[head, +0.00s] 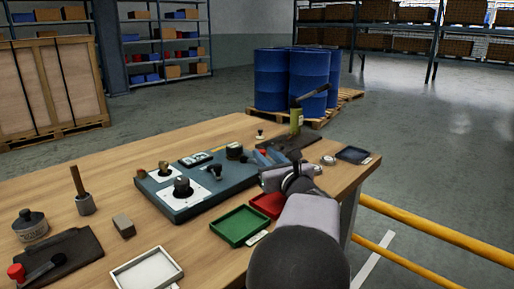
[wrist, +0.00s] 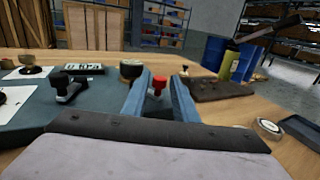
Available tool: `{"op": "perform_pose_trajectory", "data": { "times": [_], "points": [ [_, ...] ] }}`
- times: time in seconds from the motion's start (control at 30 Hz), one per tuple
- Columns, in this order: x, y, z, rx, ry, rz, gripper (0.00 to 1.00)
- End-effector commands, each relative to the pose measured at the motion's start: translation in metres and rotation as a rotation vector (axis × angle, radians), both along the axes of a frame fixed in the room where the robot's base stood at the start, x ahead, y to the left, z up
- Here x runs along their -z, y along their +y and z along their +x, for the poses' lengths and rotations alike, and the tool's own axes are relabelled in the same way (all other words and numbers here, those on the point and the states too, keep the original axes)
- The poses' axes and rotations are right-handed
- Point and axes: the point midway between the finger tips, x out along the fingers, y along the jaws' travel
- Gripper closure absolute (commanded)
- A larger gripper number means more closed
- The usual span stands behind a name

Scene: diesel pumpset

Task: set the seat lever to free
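No readable label shows which control is the seat lever. A red knob (wrist: 158,85) on a short dark stem shows between my fingertips in the wrist view, and its red also shows in the head view (head: 263,152). My gripper (head: 269,157) is open, its two blue fingers apart with the knob seen between them; I cannot tell if they touch it. In the wrist view, my gripper (wrist: 159,84) hides the knob's base. Another lever with a red knob (head: 17,271) lies low over a dark plate (head: 75,248) at the front left.
A blue-grey panel (head: 175,202) with knobs and a black lever (head: 212,168) lies left of my gripper. A green cylinder with a long handle (head: 296,121) stands behind it. Green (head: 239,225) and red (head: 268,204) trays lie close to my arm.

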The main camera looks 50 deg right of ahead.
Motion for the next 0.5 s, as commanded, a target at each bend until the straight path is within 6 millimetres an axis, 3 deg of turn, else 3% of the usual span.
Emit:
{"op": "perform_pose_trajectory", "data": {
  "times": [0.2, 0.5],
  "points": [
    [0.0, -0.014, 0.034, -0.003, 0.001, 0.0, 0.74],
    [0.0, -0.026, 0.059, -0.001, -0.001, -0.001, 0.74]
  ]
}}
